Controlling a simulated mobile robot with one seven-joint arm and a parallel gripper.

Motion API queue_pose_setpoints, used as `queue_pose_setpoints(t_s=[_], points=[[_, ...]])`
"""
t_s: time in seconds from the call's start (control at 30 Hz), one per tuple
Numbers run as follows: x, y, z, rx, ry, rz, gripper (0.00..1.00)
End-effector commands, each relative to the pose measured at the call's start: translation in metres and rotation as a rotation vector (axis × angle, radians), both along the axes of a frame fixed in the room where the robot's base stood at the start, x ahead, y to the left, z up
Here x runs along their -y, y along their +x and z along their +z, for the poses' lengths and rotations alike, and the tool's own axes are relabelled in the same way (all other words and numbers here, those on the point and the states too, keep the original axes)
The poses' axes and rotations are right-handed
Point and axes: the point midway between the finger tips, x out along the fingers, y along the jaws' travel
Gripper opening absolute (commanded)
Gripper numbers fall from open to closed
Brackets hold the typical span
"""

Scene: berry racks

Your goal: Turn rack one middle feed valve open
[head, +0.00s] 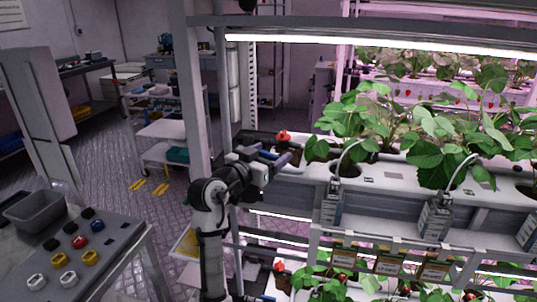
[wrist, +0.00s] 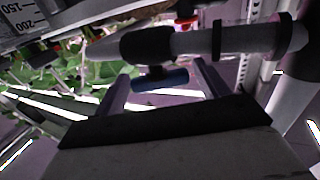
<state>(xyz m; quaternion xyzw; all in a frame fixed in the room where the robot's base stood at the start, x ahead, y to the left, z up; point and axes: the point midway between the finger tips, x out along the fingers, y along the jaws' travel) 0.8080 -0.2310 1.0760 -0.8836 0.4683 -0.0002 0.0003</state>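In the wrist view a blue valve handle (wrist: 160,80) hangs below a grey pipe with black fittings (wrist: 190,43). My gripper (wrist: 160,85) is open, with one finger to each side of the blue handle and visible gaps between. In the head view my gripper (head: 270,161) is at the left end of the upper planter row, close to a blue part (head: 283,158) and just below a red-orange knob (head: 283,136). The gripper partly hides the valve there. I cannot tell the valve's exact angle.
The white planter trough (head: 400,170) with strawberry plants runs to the right. A rack post (head: 196,90) stands close behind my arm. A lower red knob (head: 279,266) sits beneath. A bench with colored knobs (head: 75,255) is at front left. The floor at left is open.

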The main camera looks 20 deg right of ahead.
Motion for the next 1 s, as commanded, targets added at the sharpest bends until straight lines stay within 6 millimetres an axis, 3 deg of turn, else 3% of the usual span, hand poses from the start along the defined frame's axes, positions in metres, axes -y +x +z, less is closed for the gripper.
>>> queue_pose_setpoints(t_s=[0.03,0.3,0.53,1.0], points=[[-0.0001,-0.0001,0.0000,0.000,0.000,0.000,0.66],[-0.0002,-0.0002,0.0000,0.000,0.000,0.000,0.34],[0.0014,-0.0006,-0.0007,-0.004,0.004,0.058,0.34],[0.0016,-0.0002,-0.0002,-0.005,0.001,0.354,0.34]])
